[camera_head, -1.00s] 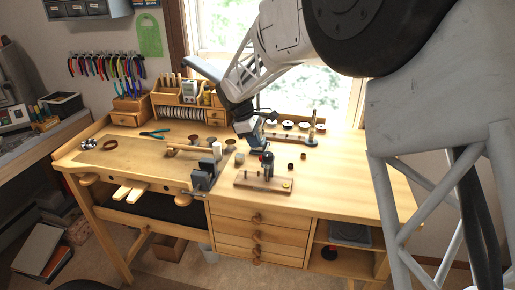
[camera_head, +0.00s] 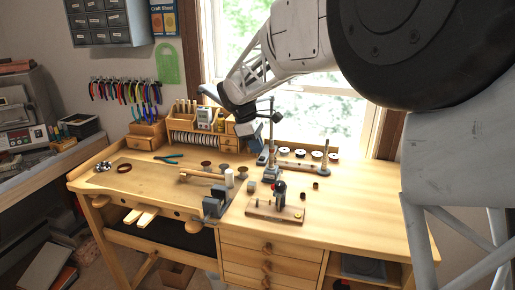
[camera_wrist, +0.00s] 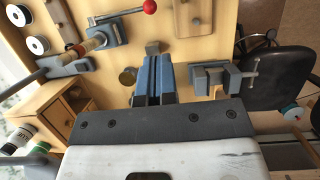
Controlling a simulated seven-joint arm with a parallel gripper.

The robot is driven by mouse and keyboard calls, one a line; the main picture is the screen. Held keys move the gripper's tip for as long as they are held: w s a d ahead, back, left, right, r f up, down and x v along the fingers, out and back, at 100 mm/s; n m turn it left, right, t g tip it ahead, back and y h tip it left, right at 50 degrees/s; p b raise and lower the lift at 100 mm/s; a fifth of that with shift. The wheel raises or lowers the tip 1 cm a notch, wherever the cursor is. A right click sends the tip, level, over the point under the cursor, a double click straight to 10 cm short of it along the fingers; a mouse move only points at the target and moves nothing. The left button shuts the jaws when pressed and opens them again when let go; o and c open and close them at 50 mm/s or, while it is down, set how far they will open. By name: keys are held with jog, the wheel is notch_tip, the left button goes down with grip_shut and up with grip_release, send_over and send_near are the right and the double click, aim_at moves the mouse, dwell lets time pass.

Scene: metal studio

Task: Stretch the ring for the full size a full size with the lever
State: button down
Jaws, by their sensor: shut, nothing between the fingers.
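The ring stretcher is a blue-grey stand (camera_head: 269,173) with a tall upright post, in the middle of the bench. In the wrist view, the stand (camera_wrist: 103,27) is at upper left. My gripper (camera_head: 249,131) is above the bench, just left of the post.
A wooden board with pegs (camera_head: 262,212) lies in front of the stretcher. A vise (camera_head: 214,203) is clamped at the bench edge. A wooden organiser (camera_head: 180,125) and a rack of white discs (camera_head: 299,153) stand behind. The bench's right side (camera_head: 365,205) is clear.

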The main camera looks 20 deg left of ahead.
jog(key=c, duration=1.3)
grip_release()
jog(key=shift+f, duration=0.25)
jog(key=o, duration=0.5)
jog(key=shift+w+d+f+n, duration=0.2)
jog(key=shift+f+n, duration=0.4)
jog(key=shift+n, duration=0.2)
jog(key=shift+o, duration=0.7)
notch_tip(320, 180, down, 6)
jog(key=w+n+h, duration=0.1)
jog(key=n, duration=0.5)
jog(key=shift+w+d+t, duration=0.15)
jog(key=shift+d+t, duration=0.15)
jog(key=shift+d, duration=0.15)
jog(key=shift+w+d+f+n, duration=0.15)
jog(key=shift+f+n, duration=0.5)
jog(key=shift+n, duration=0.35)
jog(key=shift+x, duration=3.9)
jog(key=shift+w, duration=0.1)
